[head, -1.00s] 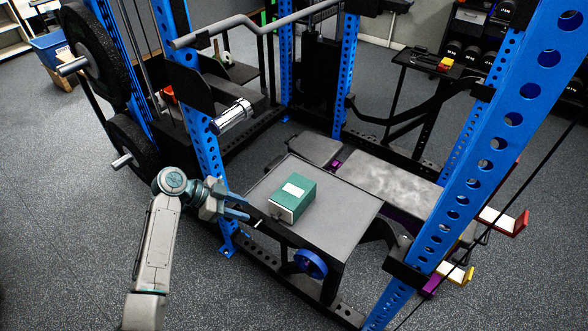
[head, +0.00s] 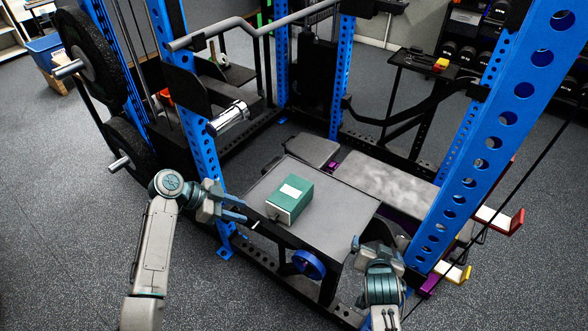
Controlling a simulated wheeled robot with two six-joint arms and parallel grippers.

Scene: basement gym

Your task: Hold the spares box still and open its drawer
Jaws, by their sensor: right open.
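The spares box (head: 291,196) is a small green box with a pale label on top. It sits on the dark grey tabletop (head: 335,222) inside the blue rack. Its pale front face with a small knob points toward me, and the drawer looks shut. My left gripper (head: 240,209) is open and empty, at the left edge of the tabletop, left of the box and apart from it. My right gripper (head: 377,243) is open and empty, at the tabletop's right front corner, well to the right of the box.
Blue rack uprights (head: 203,150) stand left and right (head: 490,150) of the tabletop. A barbell-like grey bar (head: 240,24) crosses above. A blue handwheel (head: 309,264) sits below the front edge. A padded bench (head: 385,180) lies behind. The tabletop around the box is clear.

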